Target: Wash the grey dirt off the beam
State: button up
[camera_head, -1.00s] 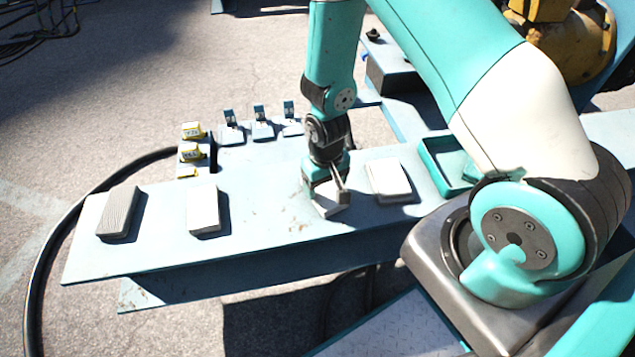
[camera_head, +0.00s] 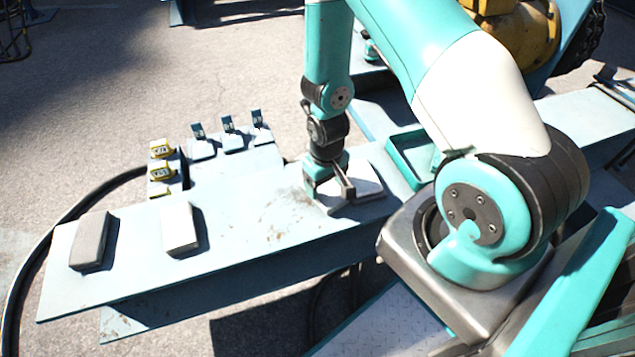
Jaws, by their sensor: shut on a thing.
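The beam (camera_head: 230,245) is a long pale blue flat surface running from lower left to upper right. Grey-brown dirt specks (camera_head: 292,198) lie on its top just left of my gripper, with more smears (camera_head: 275,236) toward the near edge. My gripper (camera_head: 340,192) points down over the beam, to the right of the dirt. It is shut on a small pale thing, mostly hidden by the fingers, low at the beam top; contact is unclear.
A grey pad (camera_head: 90,240) and a white pad (camera_head: 180,229) lie at the beam's left end. Yellow-labelled blocks (camera_head: 161,172) and several small upright-tabbed pieces (camera_head: 230,140) stand along the far side. A teal tray (camera_head: 408,160) is to the right. A black hose (camera_head: 48,222) curves around the left end.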

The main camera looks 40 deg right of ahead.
jog(key=shift+s+d, duration=0.1)
jog(key=shift+d, duration=0.05)
